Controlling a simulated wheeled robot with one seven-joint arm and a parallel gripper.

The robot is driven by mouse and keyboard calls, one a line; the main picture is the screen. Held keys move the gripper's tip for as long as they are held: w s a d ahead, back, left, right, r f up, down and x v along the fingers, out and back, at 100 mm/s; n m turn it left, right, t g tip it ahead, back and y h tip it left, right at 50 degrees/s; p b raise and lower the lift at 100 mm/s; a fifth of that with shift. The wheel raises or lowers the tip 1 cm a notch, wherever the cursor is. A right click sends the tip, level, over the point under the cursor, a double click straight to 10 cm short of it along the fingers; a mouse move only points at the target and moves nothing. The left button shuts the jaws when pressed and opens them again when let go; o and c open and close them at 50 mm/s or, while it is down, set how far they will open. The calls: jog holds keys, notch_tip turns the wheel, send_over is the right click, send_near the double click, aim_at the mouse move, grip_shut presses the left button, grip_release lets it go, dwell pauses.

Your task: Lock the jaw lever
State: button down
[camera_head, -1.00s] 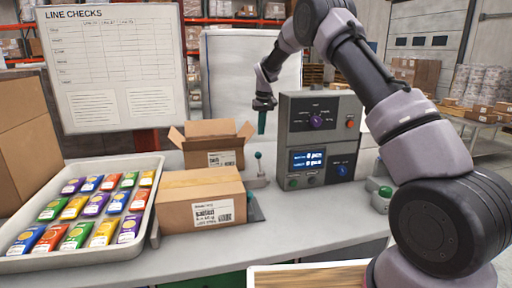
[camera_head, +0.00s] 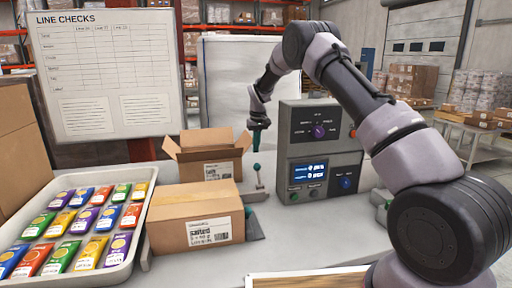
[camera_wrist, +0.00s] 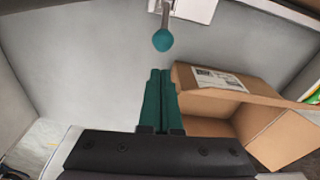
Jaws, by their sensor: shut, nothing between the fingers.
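The lever with a teal ball knob (camera_head: 257,167) stands upright on a light base behind the closed carton, left of the grey control box. In the wrist view the knob (camera_wrist: 162,40) and its thin rod show just beyond my fingertips, with a gap between. My gripper (camera_head: 257,150) points down above and close to the knob in the head view. Its teal fingers (camera_wrist: 160,72) are pressed together and hold nothing. A second teal knob (camera_head: 248,211) shows partly at the right side of the closed carton; the carton hides the rest.
An open carton (camera_head: 208,170) stands just left of the lever and a closed carton (camera_head: 192,218) in front. The grey control box (camera_head: 307,192) with display and knobs stands right. A tray (camera_head: 135,240) of colourful packets lies at left.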

aim_at(258, 174)
notch_tip(258, 174, down, 7)
jog(key=shift+w+a, duration=0.15)
jog(key=shift+w, duration=0.15)
jog(key=shift+s+r, duration=0.1)
jog(key=shift+r, duration=0.1)
jog(key=shift+s+r+t, duration=0.2)
jog(key=shift+t, duration=0.1)
